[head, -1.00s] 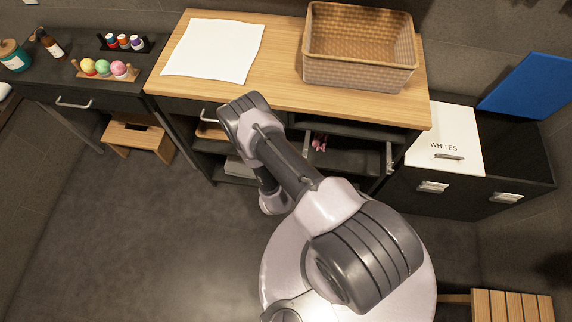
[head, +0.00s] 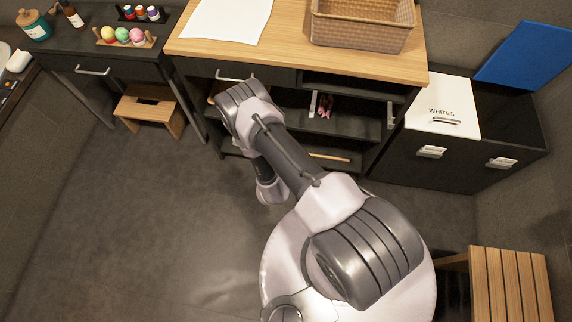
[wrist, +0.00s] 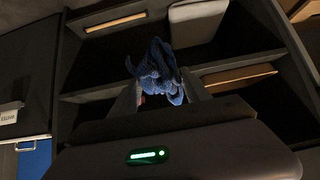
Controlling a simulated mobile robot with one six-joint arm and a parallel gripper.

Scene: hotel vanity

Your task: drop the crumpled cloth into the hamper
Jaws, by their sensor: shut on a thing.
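The crumpled cloth (wrist: 158,72) is blue and bunched up. In the wrist view my gripper (wrist: 160,88) is shut on it, with a finger on each side. The head view does not show the cloth or the fingers; my arm hides them. The hamper (head: 462,160) is a dark double box at the right in the head view. Its left half has a flat white lid (head: 440,96) marked WHITES. Its right half is open and dark inside, with a blue lid (head: 525,55) raised behind it. Part of the hamper also shows at the left of the wrist view (wrist: 20,75).
A wood-topped shelf unit (head: 290,55) with a wicker basket (head: 362,35) and white sheet (head: 225,18) stands beside the hamper. A wooden step stool (head: 150,108) is at left. A slatted bench (head: 508,285) is at lower right. The floor at left is clear.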

